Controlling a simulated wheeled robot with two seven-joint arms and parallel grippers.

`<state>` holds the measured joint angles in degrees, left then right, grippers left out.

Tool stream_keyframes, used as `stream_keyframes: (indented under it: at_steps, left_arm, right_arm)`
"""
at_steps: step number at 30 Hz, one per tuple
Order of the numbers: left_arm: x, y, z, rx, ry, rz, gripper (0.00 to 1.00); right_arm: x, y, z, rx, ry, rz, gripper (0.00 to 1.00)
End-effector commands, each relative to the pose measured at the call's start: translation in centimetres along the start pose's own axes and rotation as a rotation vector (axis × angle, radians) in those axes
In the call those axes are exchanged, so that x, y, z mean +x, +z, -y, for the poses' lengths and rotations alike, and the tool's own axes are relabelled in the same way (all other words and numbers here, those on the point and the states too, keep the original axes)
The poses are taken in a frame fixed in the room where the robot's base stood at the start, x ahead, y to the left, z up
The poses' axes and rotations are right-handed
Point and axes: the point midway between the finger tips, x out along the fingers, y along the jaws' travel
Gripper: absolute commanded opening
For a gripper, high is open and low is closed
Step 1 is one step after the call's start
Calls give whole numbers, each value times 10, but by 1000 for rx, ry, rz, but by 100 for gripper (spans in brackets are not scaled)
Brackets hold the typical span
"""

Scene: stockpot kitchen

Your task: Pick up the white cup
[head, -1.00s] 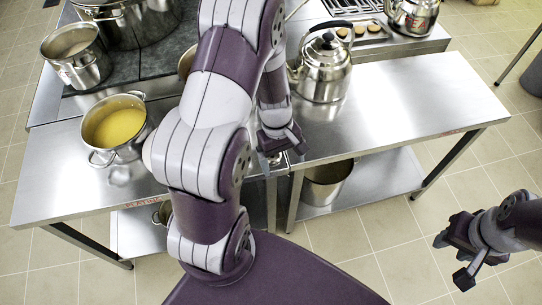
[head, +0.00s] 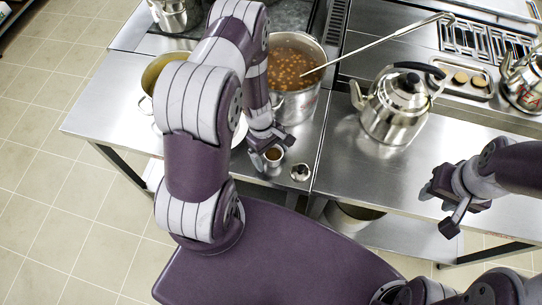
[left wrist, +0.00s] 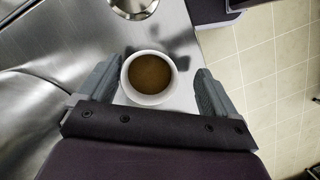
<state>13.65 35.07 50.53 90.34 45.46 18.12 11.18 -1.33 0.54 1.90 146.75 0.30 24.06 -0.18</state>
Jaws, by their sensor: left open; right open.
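The white cup (head: 274,162) with brown liquid stands upright near the front edge of the steel table in the head view. In the left wrist view the cup (left wrist: 150,100) sits between the two fingers, seen from above. My left gripper (head: 267,143) is open around the cup or just above it; I cannot tell whether a finger touches it. The fingers of the left gripper (left wrist: 155,88) also show in the wrist view. My right gripper (head: 443,207) is open and empty, at the right, away from the cup.
A small shiny metal item (head: 300,172) stands right of the cup. A pot of soup (head: 293,105) with a ladle (head: 390,42) stands behind. A kettle (head: 393,110) stands to the right. A pot with yellow contents (head: 150,78) is partly hidden by my left arm.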

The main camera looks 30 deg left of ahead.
Motion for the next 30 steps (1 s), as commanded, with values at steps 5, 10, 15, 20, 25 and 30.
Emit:
stream_keyframes:
  at_steps: [5,10,15,20,25,30]
  left_arm:
    - [22,0,0,0,-1,0,92]
    - [23,0,0,0,0,-1,92]
    - [22,0,0,1,0,-1,46]
    - [22,0,-1,1,1,-1,26]
    - [21,0,-1,1,1,-1,26]
    - [8,3,-2,2,3,-3,26]
  right_arm:
    - [-3,-1,0,0,0,0,43]
    - [-3,-1,0,0,0,0,43]
    - [-3,-1,0,0,0,0,43]
    - [-3,-1,0,0,0,0,43]
    - [-2,-1,0,0,0,0,43]
    - [1,0,0,0,0,0,43]
